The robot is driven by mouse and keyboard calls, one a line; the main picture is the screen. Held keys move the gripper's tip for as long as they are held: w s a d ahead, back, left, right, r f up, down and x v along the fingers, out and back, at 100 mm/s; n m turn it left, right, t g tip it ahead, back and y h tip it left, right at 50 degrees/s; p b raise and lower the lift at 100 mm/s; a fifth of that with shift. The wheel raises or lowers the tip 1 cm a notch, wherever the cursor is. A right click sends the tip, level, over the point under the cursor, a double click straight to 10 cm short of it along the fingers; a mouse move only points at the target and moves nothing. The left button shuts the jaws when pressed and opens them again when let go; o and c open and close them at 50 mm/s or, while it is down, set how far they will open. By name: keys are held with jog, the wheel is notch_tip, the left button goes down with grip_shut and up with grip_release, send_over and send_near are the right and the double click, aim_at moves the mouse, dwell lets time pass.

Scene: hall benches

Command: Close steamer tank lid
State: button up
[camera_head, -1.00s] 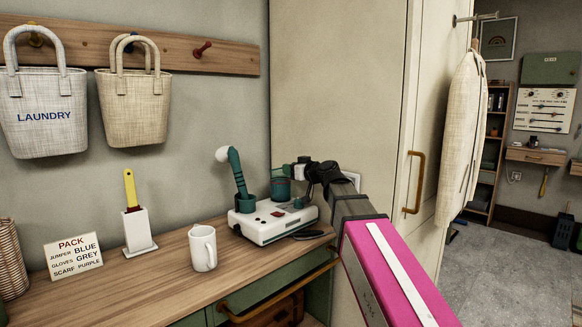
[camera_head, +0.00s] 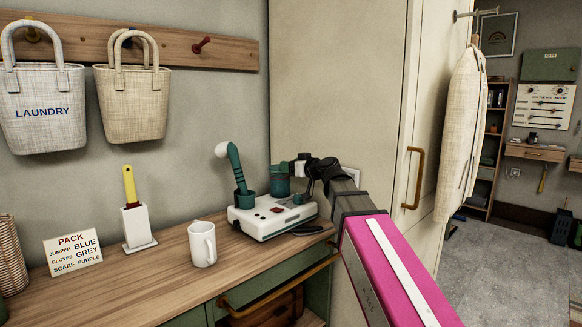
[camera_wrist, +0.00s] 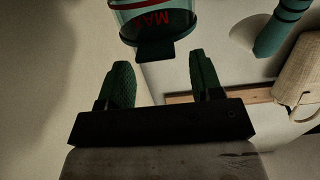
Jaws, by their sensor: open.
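The white steamer base (camera_head: 270,217) stands on the wooden bench, with its green tank (camera_head: 280,181) at the back. In the wrist view, which is upside down, the clear tank (camera_wrist: 158,12) shows red MAX lettering. A dark rim with a projecting tab (camera_wrist: 155,51) is at its top end, apparently the lid; I cannot tell how far it is open. My gripper (camera_wrist: 161,82) is open and empty, its two green fingers short of the tab and on either side of it. In the head view my dark gripper is close beside the tank, partly hiding it.
A green steamer wand (camera_head: 238,168) stands in its holder left of the tank. A white mug (camera_head: 202,245), a yellow-handled brush in a white stand (camera_head: 136,225) and a PACK card (camera_head: 73,252) are on the bench. A tall cabinet (camera_head: 335,80) rises behind my arm.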

jog(key=v, duration=1)
jog(key=shift+d, duration=0.15)
jog(key=shift+s, duration=0.1)
